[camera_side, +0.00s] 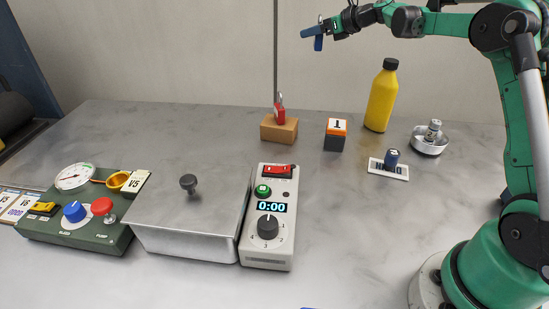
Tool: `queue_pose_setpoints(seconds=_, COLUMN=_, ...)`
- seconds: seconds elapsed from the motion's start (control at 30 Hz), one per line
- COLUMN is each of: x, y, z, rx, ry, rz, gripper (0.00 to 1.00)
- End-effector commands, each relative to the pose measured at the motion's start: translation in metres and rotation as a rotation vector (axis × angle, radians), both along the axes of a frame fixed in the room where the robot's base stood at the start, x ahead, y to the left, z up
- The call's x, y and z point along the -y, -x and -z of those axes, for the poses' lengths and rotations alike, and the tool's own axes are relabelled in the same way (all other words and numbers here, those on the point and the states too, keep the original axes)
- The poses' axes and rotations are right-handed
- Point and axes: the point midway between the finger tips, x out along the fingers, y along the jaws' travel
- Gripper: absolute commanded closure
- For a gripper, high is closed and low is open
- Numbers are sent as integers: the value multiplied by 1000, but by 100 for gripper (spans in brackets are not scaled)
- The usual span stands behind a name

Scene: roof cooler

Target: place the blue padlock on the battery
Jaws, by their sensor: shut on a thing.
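My gripper (325,26) is high at the top of the side view, in front of the back wall. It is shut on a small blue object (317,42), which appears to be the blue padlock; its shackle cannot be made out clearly. The held object hangs in the air, well above the table and apart from everything on it. The block with an orange top and dark lower part (335,143), marked with a black character on white, looks like the battery. It stands upright on the table below the gripper and slightly right, its top clear.
A red padlock (280,115) stands on a wooden block (270,132) left of the battery. Right are a yellow bottle (382,98), a blue cylinder (391,158) on a white plate, and a metal dish (428,148). A timer box (270,215), metal box (190,218) and green panel (75,235) stand nearer.

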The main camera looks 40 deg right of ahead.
Motion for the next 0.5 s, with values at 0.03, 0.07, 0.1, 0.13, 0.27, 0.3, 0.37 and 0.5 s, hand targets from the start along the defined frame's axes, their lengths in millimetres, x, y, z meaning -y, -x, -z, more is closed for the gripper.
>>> queue_pose_setpoints(seconds=0.03, x=0, y=4, z=-6, rx=0, ry=0, rz=2, gripper=100)
queue_pose_setpoints(seconds=0.07, x=-1, y=6, z=-10, rx=0, ry=0, rz=4, gripper=100)
queue_pose_setpoints(seconds=0.1, x=-2, y=11, z=-15, rx=0, ry=0, rz=8, gripper=100)
queue_pose_setpoints(seconds=0.13, x=-3, y=16, z=-19, rx=0, ry=0, rz=10, gripper=100)
queue_pose_setpoints(seconds=0.27, x=-10, y=41, z=-38, rx=0, ry=0, rz=24, gripper=100)
queue_pose_setpoints(seconds=0.3, x=-12, y=51, z=-44, rx=0, ry=0, rz=28, gripper=100)
queue_pose_setpoints(seconds=0.37, x=-17, y=64, z=-51, rx=0, ry=1, rz=35, gripper=100)
queue_pose_setpoints(seconds=0.5, x=-28, y=93, z=-61, rx=1, ry=1, rz=50, gripper=100)
